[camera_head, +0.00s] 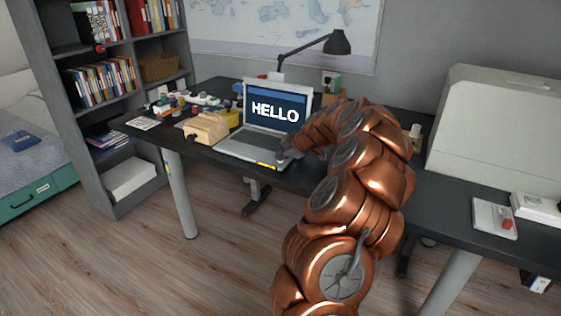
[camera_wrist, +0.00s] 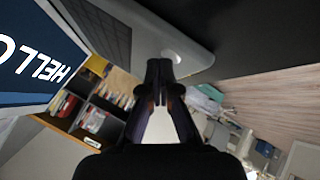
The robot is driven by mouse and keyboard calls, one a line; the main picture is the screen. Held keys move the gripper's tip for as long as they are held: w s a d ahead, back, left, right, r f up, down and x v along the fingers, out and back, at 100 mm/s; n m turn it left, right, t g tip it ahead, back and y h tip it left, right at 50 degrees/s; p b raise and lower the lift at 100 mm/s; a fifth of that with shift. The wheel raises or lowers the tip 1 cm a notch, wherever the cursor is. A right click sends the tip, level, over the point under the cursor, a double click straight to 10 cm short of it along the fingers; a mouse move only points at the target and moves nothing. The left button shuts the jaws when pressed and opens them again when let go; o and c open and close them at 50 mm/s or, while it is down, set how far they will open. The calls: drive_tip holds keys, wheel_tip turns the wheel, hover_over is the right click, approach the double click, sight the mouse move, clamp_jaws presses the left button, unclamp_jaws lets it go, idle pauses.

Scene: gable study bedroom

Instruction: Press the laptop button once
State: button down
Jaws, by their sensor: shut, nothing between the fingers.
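The open laptop (camera_head: 250,147) stands on the dark desk, its screen (camera_head: 276,108) lit blue with the word HELLO. In the wrist view the laptop's silver base (camera_wrist: 188,42) lies just beyond the fingertips, with the lit screen (camera_wrist: 35,68) at the left. My gripper (camera_head: 285,156) is at the laptop's front right corner. In the wrist view its fingertips (camera_wrist: 158,68) are together and hold nothing. A small pale spot shows near the fingertips at the base's edge. I cannot tell whether it is the button, or whether the fingers touch the laptop.
A wooden block-like object (camera_head: 206,128) stands left of the laptop, with several small items behind it. A black desk lamp (camera_head: 337,43) stands behind. A large pale box-shaped object (camera_head: 495,135) and a white tray (camera_head: 493,219) are at the right. A bookshelf (camera_head: 75,130) is at the left.

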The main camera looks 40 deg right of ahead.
idle(0.4)
drive_tip(key=shift+r+b, duration=0.35)
drive_tip(key=shift+r, duration=0.45)
drive_tip(key=shift+r, duration=0.1)
drive_tip(key=shift+r, duration=2.4)
